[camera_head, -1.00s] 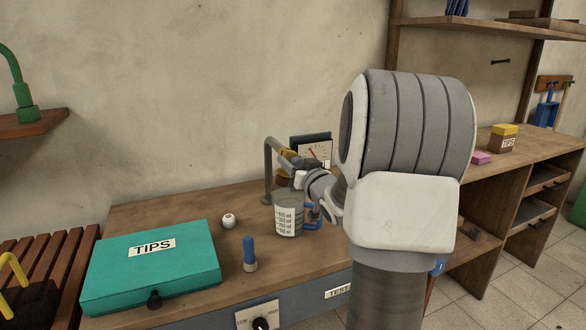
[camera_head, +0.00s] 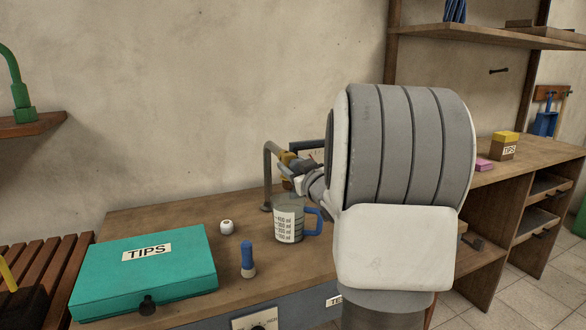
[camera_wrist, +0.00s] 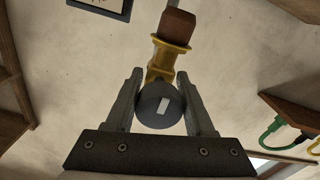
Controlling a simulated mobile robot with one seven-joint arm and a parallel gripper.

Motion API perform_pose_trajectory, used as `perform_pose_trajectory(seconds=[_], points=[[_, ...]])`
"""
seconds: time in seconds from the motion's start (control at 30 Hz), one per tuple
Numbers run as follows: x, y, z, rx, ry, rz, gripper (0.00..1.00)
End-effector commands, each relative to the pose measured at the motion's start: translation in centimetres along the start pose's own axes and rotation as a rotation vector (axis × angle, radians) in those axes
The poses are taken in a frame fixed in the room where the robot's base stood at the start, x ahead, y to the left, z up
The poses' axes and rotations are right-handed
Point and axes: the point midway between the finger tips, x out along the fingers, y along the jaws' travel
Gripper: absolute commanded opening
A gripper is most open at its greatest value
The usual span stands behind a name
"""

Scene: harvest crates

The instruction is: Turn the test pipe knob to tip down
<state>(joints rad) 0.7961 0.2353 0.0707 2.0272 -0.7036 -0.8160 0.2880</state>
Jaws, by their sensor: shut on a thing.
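The test pipe (camera_head: 268,178) is a grey bent pipe rising from the back of the bench, with a brass fitting (camera_head: 288,158) at its top end. In the wrist view the brass fitting (camera_wrist: 168,60) carries a reddish-brown tip (camera_wrist: 178,26). A grey round knob (camera_wrist: 150,113) with a white mark lies between my fingers. My gripper (camera_wrist: 160,100) is shut on this knob, one finger at each side. In the head view my gripper (camera_head: 297,170) is at the brass fitting, and my arm hides the knob.
A measuring jug (camera_head: 288,225) with a blue handle stands just below my gripper. A white roll (camera_head: 227,227), a blue-topped piece (camera_head: 248,256) and a teal TIPS case (camera_head: 145,278) stand to the left. A gauge (camera_head: 316,155) behind is mostly hidden by my arm.

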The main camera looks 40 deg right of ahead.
Motion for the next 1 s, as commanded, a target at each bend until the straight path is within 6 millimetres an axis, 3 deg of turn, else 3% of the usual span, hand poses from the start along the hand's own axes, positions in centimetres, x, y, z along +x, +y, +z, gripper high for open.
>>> perform_pose_trajectory(seconds=[0.57, 0.6, 0.73, 1.0], points=[[-0.06, 0.26, 0.03, -0.025, -0.002, 0.004, 0.0], [-0.06, 0.25, 0.02, -0.025, -0.002, 0.004, 0.6], [-0.04, 0.19, 0.0, -0.023, -0.001, 0.003, 0.81], [-0.03, 0.08, -0.05, -0.021, 0.0, 0.0, 0.81]])
